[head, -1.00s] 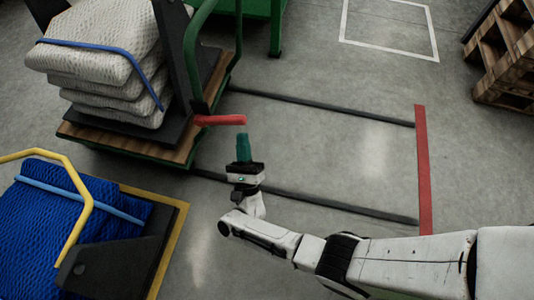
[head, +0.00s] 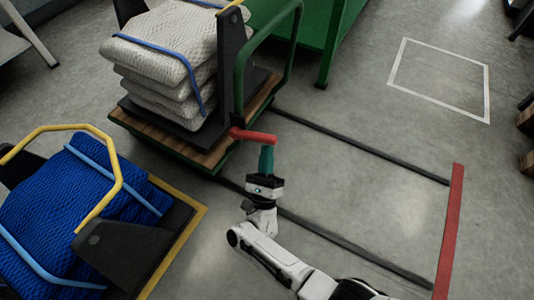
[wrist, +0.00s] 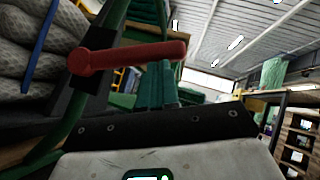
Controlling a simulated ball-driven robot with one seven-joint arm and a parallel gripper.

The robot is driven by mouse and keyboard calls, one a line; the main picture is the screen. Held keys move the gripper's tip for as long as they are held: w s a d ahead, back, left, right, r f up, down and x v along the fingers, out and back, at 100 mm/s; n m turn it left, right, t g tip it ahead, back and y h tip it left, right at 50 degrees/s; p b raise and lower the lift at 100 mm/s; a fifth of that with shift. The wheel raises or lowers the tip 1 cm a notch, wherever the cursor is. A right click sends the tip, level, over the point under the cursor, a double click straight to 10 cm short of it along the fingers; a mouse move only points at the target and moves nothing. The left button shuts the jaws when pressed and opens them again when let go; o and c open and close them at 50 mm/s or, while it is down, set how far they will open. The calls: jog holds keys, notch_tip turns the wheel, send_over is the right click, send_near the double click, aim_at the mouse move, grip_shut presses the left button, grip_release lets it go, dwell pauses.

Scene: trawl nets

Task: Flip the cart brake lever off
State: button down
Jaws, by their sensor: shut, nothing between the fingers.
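The red brake lever (head: 254,136) sticks out to the right from the frame of the green-railed cart (head: 240,92), roughly level. It also shows in the wrist view (wrist: 125,56), crossing in front of the cart's upright. My gripper (head: 266,150) has green fingers, shut and empty, pointing up at the lever.
The cart carries stacked pale nets (head: 165,60) with a blue strap. A yellow-railed cart with blue netting (head: 70,195) stands at left. Dark floor rails (head: 350,145) run right to a red stripe (head: 450,230).

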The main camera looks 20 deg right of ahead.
aim_at(263, 143)
notch_tip(263, 143, up, 3)
jog(key=n+y+p, duration=0.4)
jog(key=n, duration=0.1)
jog(key=shift+w+a+n+t+y+p, duration=0.1)
jog(key=shift+n+t+y+p, duration=0.2)
jog(key=r+n+p, duration=0.1)
jog(key=r+y+p, duration=0.1)
jog(key=p, duration=0.1)
jog(key=shift+w+a+r+n+p, duration=0.2)
jog(key=shift+w+r+n+p, duration=0.1)
jog(key=shift+w+n, duration=0.1)
jog(key=w+a+r+n+g+y+p, duration=0.1)
jog(key=n+p, duration=0.1)
jog(key=p, duration=0.2)
jog(key=w+a+r+n+g+y+p, duration=0.1)
jog(key=w+r+n+g+y+p, duration=0.1)
jog(key=n+p, duration=0.1)
jog(key=w+a+r+n+g+y+p, duration=0.1)
jog(key=w+a+r+n+p, duration=0.1)
jog(key=p, duration=0.3)
jog(key=shift+w+n+y+p, duration=0.1)
jog(key=shift+n+y+p, duration=0.3)
jog(key=shift+w+r, duration=0.1)
jog(key=shift+r, duration=0.1)
